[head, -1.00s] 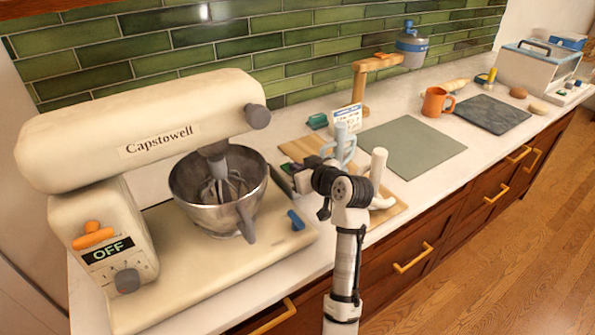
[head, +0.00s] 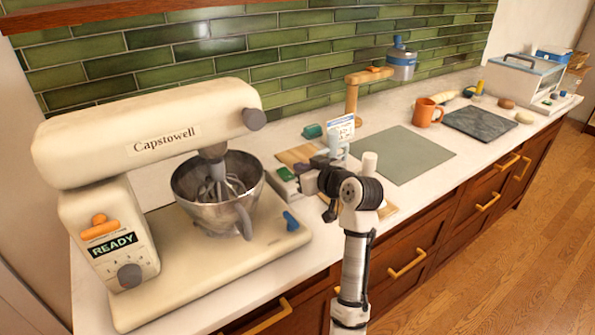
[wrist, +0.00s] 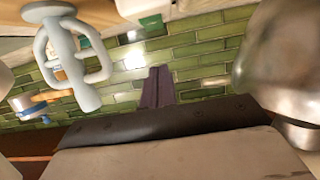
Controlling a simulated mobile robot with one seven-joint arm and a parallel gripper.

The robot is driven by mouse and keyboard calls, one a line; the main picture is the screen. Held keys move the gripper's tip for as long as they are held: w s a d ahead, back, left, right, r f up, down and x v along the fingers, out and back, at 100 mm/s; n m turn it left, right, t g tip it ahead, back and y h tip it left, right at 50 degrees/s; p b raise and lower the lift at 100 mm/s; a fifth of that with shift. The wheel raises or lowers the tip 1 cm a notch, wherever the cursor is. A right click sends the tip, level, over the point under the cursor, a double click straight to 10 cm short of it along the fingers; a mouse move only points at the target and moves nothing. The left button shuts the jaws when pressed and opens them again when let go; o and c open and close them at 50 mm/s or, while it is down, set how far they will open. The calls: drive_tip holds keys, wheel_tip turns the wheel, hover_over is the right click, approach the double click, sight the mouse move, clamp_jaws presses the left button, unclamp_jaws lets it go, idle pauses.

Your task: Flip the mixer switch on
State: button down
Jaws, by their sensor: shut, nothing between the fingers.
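The cream stand mixer (head: 150,135) stands at the left of the counter, its steel bowl (head: 218,190) under the head. Its front panel display (head: 114,243) reads READY. The orange switch (head: 99,230) sits just above the display, and a grey dial (head: 130,276) sits below it. My gripper (head: 308,182) is right of the mixer base, apart from the switch, and partly hidden by my wrist. In the wrist view the dark fingers (wrist: 157,88) are together with nothing between them. The switch does not show in the wrist view.
A green mat (head: 400,153), orange mug (head: 425,112) and dark slab (head: 480,123) lie farther right. A pale looped tool (wrist: 72,55) is close in the wrist view. The counter's front edge has drawer handles below.

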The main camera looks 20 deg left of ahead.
drive_tip(key=b+v, duration=0.1)
drive_tip(key=v, duration=0.2)
drive_tip(key=f+v, duration=0.1)
drive_tip(key=v, duration=0.1)
drive_tip(key=shift+s+d+b, duration=0.35)
drive_tip(key=shift+s+d, duration=0.05)
drive_tip(key=shift+s, duration=0.05)
drive_tip(key=shift+f, duration=0.1)
